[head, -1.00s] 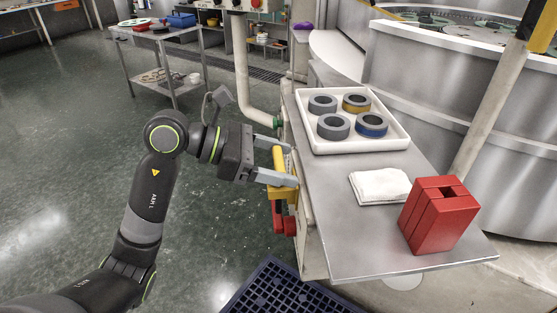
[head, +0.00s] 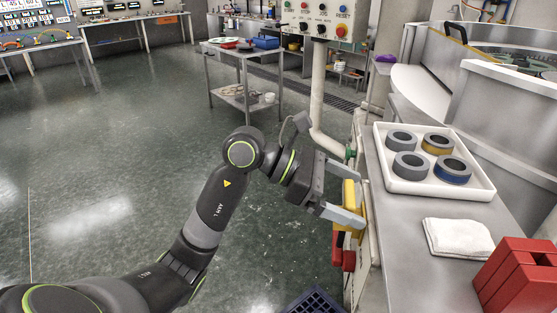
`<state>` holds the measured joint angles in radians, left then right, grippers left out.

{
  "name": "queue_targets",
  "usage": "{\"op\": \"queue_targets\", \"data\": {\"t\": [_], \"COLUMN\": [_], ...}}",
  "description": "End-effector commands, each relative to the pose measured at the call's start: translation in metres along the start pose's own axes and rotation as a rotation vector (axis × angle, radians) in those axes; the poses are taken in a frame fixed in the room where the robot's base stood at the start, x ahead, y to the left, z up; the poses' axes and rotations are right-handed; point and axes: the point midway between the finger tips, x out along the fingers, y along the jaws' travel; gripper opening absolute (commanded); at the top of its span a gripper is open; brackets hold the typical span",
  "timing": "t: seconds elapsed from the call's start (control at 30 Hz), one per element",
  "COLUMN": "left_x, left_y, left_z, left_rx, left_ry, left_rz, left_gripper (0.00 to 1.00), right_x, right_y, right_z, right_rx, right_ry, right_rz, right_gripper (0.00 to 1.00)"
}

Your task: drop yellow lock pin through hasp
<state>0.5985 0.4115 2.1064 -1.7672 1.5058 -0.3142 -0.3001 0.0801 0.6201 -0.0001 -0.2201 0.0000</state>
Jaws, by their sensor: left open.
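A yellow part (head: 349,194), which looks like the lock pin, stands at the left side of the steel bench, above a red part (head: 340,251). I cannot tell the hasp apart from these parts. My left gripper (head: 357,196) is open at the yellow part, one finger at its upper end and the other across its lower portion. I cannot tell whether the fingers touch it. My right gripper is not in view.
The steel bench (head: 398,228) holds a white tray (head: 389,179) with several grey rings, a folded white cloth (head: 459,238) and a red slotted block (head: 522,277). A pillar with a control box (head: 322,20) stands behind. The floor on the left is clear.

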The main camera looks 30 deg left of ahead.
Motion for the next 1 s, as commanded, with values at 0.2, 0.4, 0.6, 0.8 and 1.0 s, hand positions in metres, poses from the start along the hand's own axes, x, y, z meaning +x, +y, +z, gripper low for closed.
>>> {"op": "queue_targets", "data": {"t": [0.2,0.4,0.6,0.8,1.0], "left_x": [-0.024,-0.047,-0.069,-0.091,-0.112], "left_y": [0.001,0.001,0.001,0.001,0.000], "left_z": [-0.002,-0.002,-0.002,-0.002,-0.002], "left_rx": [0.002,0.002,0.002,0.000,-0.001], "left_ry": [0.007,0.006,0.006,0.007,0.007], "left_rz": [0.005,0.004,0.003,0.003,0.005], "left_gripper": [0.98,0.98,0.98,0.98,0.98], "right_x": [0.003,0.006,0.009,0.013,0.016], "right_y": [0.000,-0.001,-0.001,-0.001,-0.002], "right_z": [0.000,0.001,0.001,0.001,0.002], "right_rx": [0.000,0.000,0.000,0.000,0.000], "right_ry": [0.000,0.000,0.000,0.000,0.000], "right_rz": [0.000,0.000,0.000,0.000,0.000], "right_gripper": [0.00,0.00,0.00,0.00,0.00]}}
